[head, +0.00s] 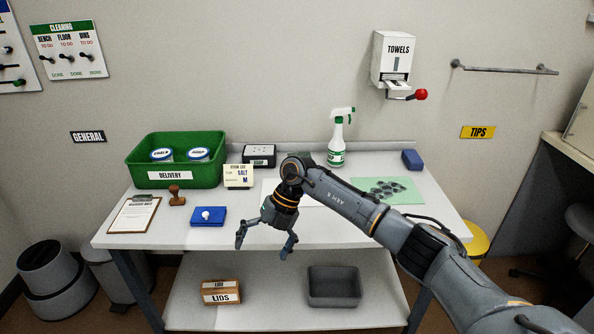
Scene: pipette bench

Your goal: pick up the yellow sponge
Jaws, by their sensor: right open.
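I see no yellow sponge in the head view. A blue block (412,159), possibly a sponge, sits at the back right of the bench (340,226). My right gripper (264,246) is open and empty near the front middle of the bench, fingers pointing down. It is well to the left of the blue block and apart from it. My right arm covers part of the middle of the bench and of a white sheet there. My left gripper is not in view.
A green delivery bin (176,179) with two tubs, a clipboard (135,214), a stamp (177,195), and a blue pad (208,216) fill the left. A spray bottle (337,142) stands at the back. A green mat (408,196) with dark discs lies right. A grey tub (335,298) is below.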

